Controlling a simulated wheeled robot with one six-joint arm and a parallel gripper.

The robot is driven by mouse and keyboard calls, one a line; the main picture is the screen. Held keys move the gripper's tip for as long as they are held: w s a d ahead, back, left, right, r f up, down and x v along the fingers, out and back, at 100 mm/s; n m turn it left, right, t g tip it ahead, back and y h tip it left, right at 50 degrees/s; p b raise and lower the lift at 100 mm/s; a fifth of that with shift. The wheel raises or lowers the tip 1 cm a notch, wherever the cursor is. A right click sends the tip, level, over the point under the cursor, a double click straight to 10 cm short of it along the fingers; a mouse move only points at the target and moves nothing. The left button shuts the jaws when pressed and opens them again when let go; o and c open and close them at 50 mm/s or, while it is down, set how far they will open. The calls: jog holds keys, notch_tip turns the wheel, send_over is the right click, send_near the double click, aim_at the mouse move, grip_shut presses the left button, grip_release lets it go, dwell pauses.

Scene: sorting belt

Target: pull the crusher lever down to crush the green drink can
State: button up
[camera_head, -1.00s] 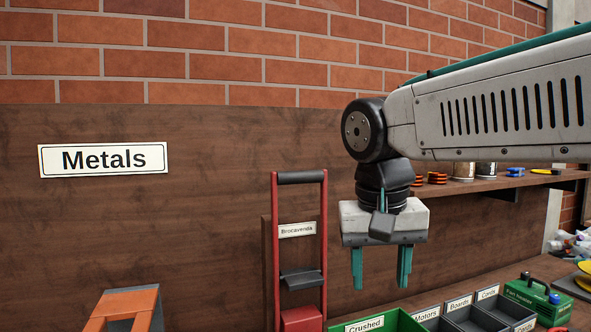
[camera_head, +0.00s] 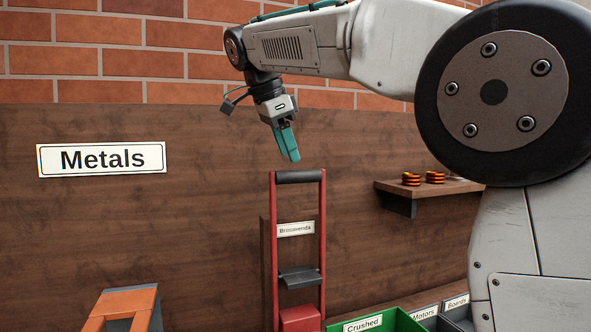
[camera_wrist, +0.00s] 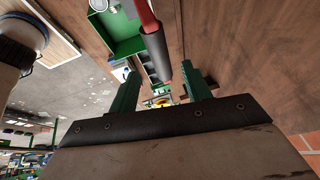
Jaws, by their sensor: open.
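The crusher (camera_head: 323,240) is a red frame against the brown wall panel, with a black handle bar (camera_head: 297,177) across its top. The lever stands upright. My gripper (camera_head: 290,158) is open and empty just above the bar, fingers pointing down and slightly tilted. It is not clear whether they touch it. In the wrist view the black bar (camera_wrist: 157,62) with its red arm (camera_wrist: 147,14) appears between the two green fingers (camera_wrist: 160,72). A dark plate (camera_head: 301,277) and a red block (camera_head: 301,318) sit lower in the frame. I cannot make out a green drink can.
A green bin labelled Crushed (camera_head: 402,321) stands right of the crusher's foot, with grey bins labelled Motors (camera_head: 425,313) and Boards beyond. An orange-topped grey object (camera_head: 127,303) is at the lower left. A wall shelf (camera_head: 420,188) holds orange-black coils. The wall under Metals is clear.

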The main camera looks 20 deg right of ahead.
jog(key=shift+x, duration=2.75)
grip_shut()
jog(key=shift+s+d, duration=0.1)
